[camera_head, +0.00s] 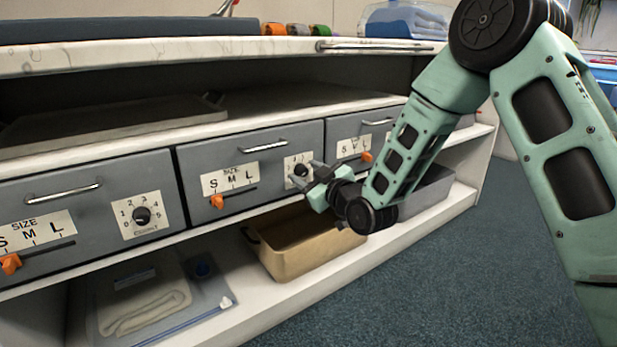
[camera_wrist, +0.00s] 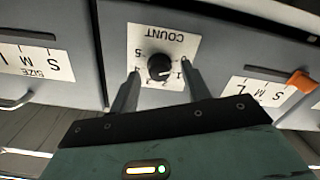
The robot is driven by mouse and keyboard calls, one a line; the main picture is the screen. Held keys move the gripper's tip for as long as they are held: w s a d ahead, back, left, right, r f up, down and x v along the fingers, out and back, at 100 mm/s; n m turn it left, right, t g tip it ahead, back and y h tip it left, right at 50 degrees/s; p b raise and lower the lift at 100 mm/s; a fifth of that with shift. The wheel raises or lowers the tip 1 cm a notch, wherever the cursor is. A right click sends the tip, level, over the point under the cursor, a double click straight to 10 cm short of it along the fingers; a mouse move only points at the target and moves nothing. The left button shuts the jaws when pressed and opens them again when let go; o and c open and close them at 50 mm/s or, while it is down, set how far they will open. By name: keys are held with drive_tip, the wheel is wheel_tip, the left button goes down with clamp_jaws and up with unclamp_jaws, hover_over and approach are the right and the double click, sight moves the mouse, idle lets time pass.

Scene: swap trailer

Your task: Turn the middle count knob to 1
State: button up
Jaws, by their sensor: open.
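The middle count knob (camera_wrist: 160,67) is a round black dial on a white plate marked COUNT, upside down in the wrist view. A pale mark on the knob seems to point towards the 1 and 2 side, but it is too small to be sure. My gripper (camera_wrist: 159,70) is open, with one finger on each side of the knob; I cannot tell whether they touch it. In the head view my gripper (camera_head: 318,180) is in front of the middle drawer (camera_head: 250,152) and partly covers the count plate (camera_head: 292,160).
The middle drawer's orange size slider (camera_head: 216,201) is at S, beside the plate. The left drawer has its own count knob (camera_head: 142,215) and slider (camera_head: 11,264). The right drawer's slider (camera_head: 366,157) is near my arm. A tan bin (camera_head: 290,262) stands on the shelf below.

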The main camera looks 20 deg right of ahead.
drive_tip(key=shift+c, duration=0.4)
drive_tip(key=c, duration=0.9)
drive_tip(key=m+p, duration=0.2)
drive_tip(key=m, duration=0.2)
drive_tip(key=shift+r, duration=0.1)
drive_tip(key=m+p, duration=0.2)
drive_tip(key=m, duration=0.2)
drive_tip(key=shift+d+m, duration=0.1)
drive_tip(key=shift+m, duration=0.2)
drive_tip(key=o, duration=1)
